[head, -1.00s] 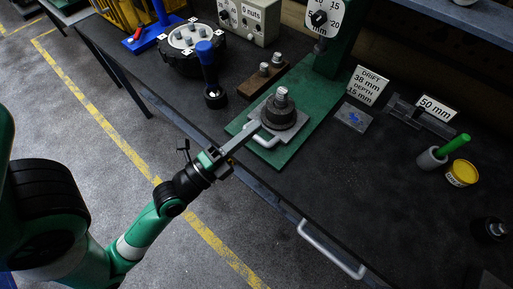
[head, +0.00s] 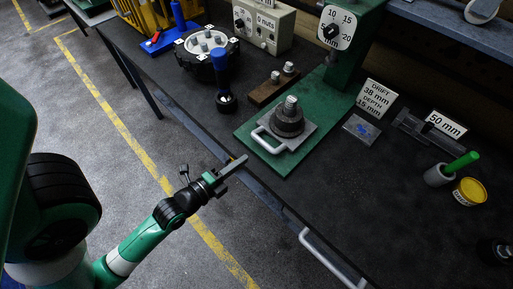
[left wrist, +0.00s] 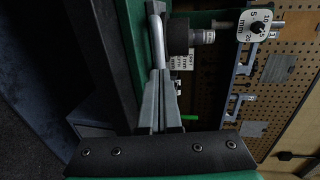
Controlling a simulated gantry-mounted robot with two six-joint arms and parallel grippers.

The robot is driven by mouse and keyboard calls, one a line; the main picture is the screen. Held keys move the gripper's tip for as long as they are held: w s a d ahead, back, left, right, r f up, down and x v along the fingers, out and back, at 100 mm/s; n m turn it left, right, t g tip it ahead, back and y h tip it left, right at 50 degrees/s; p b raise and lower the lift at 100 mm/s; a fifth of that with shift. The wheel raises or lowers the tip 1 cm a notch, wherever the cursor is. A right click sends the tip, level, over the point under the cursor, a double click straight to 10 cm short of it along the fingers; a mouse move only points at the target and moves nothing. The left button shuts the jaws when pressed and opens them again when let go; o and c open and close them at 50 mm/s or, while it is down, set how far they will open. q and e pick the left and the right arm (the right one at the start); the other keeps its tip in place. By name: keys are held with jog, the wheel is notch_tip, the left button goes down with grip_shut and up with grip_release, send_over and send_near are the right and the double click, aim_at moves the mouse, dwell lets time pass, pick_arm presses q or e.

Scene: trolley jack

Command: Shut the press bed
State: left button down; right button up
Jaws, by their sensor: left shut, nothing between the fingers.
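The press bed is a grey plate (head: 305,134) with a pale loop handle (head: 270,146) at its front, resting on the green press base (head: 257,152). A dark round part (head: 287,123) with a metal stud on top sits on the plate. The press column (head: 345,65) rises behind, and a gap separates it from the round part. My left gripper (head: 241,160) is shut and empty near the bench's front edge, apart from the handle in the head view. In the left wrist view its fingers (left wrist: 160,105) point toward the pale handle (left wrist: 157,38). My right gripper is out of view.
A blue-handled tool (head: 222,80) stands left of the base, near a wooden block with studs (head: 272,86). A grey cup (head: 438,175) and yellow tub (head: 469,191) stand to the right. A pale bench rail (head: 330,262) juts from the front edge.

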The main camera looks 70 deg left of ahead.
pick_arm(q)
jog(key=b+x, duration=0.1)
jog(key=x, duration=0.5)
jog(key=shift+w+f, duration=0.1)
jog(key=shift+f, duration=0.05)
jog(key=shift+w+a, duration=0.25)
jog(key=shift+w, duration=0.15)
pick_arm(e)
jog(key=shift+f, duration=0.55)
pick_arm(q)
jog(key=shift+w, duration=0.1)
